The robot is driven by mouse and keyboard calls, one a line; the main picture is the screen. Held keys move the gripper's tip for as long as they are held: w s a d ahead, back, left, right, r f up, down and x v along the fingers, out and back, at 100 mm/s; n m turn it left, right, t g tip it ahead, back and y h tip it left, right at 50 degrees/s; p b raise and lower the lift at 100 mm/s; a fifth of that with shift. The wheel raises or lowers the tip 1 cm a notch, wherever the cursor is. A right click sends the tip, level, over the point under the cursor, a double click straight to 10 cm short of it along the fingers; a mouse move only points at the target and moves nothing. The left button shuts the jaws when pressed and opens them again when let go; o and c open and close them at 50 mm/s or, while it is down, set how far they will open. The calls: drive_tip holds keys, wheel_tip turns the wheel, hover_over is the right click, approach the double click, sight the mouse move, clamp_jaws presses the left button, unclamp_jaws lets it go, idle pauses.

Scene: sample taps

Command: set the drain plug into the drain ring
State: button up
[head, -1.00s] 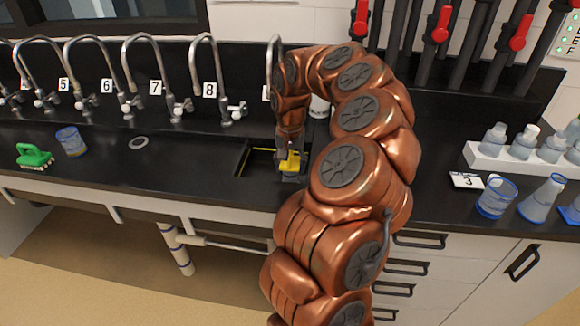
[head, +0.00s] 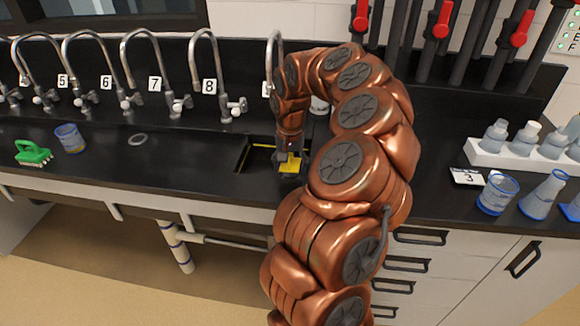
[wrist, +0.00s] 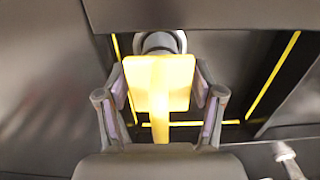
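The drain plug is a yellow block with a stem, and it shows in the head view (head: 292,166) at the front right of the dark sink opening. In the wrist view the yellow plug (wrist: 160,85) sits between the two finger pads of my gripper (wrist: 161,95), which appears shut on it. In the head view my gripper (head: 289,157) points down at the sink. A grey round part (wrist: 160,42) shows just beyond the plug; I cannot tell whether it is the plug's base or the drain ring. A grey ring (head: 138,140) lies in the black counter, left of the sink.
The sink opening (head: 243,155) has yellow-lined edges. Several taps stand along the back. A green brush (head: 33,153) and a blue-rimmed beaker (head: 70,138) are at left. Bottles in a white rack (head: 490,157) and another beaker (head: 497,194) stand at right.

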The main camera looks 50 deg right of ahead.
drive_tip(key=shift+r+p, duration=0.4)
drive_tip(key=shift+p, duration=0.1)
wheel_tip(320, 180, up, 10)
drive_tip(key=shift+r+b, duration=0.25)
drive_tip(key=shift+b, duration=0.75)
drive_tip(key=shift+r, duration=0.75)
drive_tip(key=s+a+r+n, duration=0.2)
drive_tip(key=a+n, duration=0.2)
drive_tip(key=a, duration=0.7)
drive_tip(key=s+a+r+n, duration=0.15)
drive_tip(key=a+n, duration=0.25)
drive_tip(key=a, duration=0.7)
drive_tip(key=s+a+f+n, duration=0.1)
drive_tip(key=s+a+f, duration=0.2)
drive_tip(key=s, duration=0.3)
drive_tip(key=s+a+f+n+g, duration=0.1)
drive_tip(key=s+a+f, duration=0.2)
drive_tip(key=s, duration=0.4)
drive_tip(key=s+a+f+n, duration=0.1)
drive_tip(key=s+a+f, duration=0.2)
drive_tip(key=s, duration=0.4)
drive_tip(key=shift+s+a+f+g, duration=0.15)
drive_tip(key=shift+a+f+g, duration=0.2)
drive_tip(key=shift+a, duration=0.45)
